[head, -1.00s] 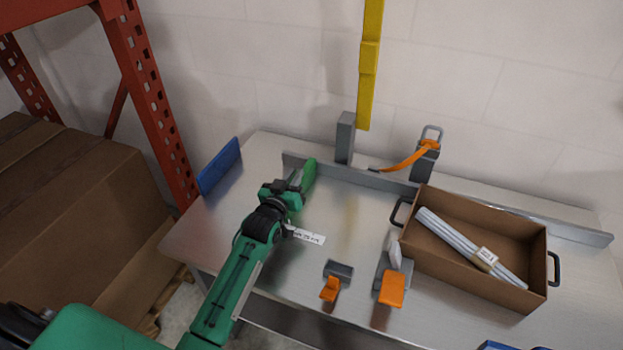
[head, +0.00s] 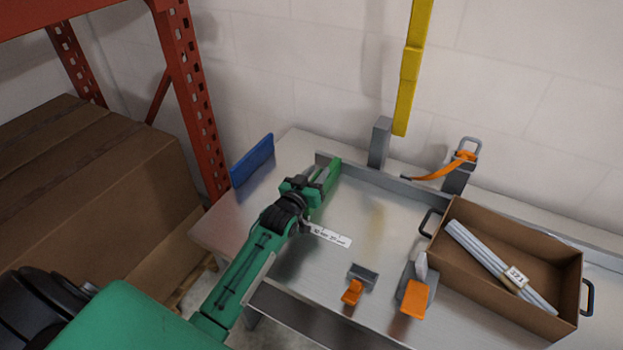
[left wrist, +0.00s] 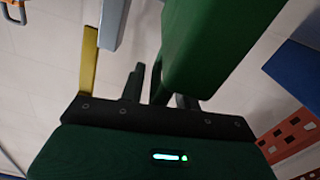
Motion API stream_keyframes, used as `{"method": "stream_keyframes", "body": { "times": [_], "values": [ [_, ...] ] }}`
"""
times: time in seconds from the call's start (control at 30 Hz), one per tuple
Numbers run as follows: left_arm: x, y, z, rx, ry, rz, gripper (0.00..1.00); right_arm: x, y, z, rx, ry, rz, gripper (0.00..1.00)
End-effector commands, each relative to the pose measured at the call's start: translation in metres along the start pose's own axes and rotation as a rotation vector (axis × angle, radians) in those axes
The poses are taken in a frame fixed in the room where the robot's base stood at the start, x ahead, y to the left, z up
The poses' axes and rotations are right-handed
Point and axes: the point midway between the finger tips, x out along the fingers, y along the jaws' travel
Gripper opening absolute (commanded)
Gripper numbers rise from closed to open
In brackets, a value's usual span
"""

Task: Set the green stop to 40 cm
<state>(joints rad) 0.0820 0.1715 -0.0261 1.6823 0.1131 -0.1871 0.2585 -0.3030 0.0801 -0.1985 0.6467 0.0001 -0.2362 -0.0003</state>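The green stop (head: 326,188) stands at the left end of the grey fence (head: 395,187) on the metal bench. It looms large and close in the left wrist view (left wrist: 220,40). My left gripper (head: 312,184) is right beside the stop, its fingers overlapping it in the head view. In the left wrist view my left fingers (left wrist: 160,92) look spread, with a gap beside the left finger. The stop hides part of the right finger, and contact cannot be told. My right gripper is not in view.
A cardboard box (head: 470,222) with grey rods (head: 495,262) stands at the right. Orange-handled clamps (head: 352,291) (head: 413,300) sit near the front edge. A blue panel (head: 252,160) stands at the left, near a red rack (head: 185,95). The middle bench is clear.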

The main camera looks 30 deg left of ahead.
Motion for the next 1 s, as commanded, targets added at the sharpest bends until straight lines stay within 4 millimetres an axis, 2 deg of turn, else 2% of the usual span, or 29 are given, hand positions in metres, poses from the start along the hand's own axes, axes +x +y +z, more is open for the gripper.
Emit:
{"method": "stream_keyframes", "body": {
  "times": [0.17,0.7,0.83,1.0],
  "values": [
    [-0.015,0.000,0.002,0.000,-0.001,0.000,0.33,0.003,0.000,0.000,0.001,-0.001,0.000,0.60],
    [-0.111,-0.002,0.002,0.000,-0.001,-0.002,0.33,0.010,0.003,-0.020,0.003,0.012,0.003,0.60],
    [-0.126,-0.002,0.002,0.000,-0.001,-0.002,0.33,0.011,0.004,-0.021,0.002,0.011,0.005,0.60],
    [-0.136,-0.002,0.001,0.000,-0.001,-0.001,0.33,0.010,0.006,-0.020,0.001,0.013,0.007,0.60]
  ]
}}
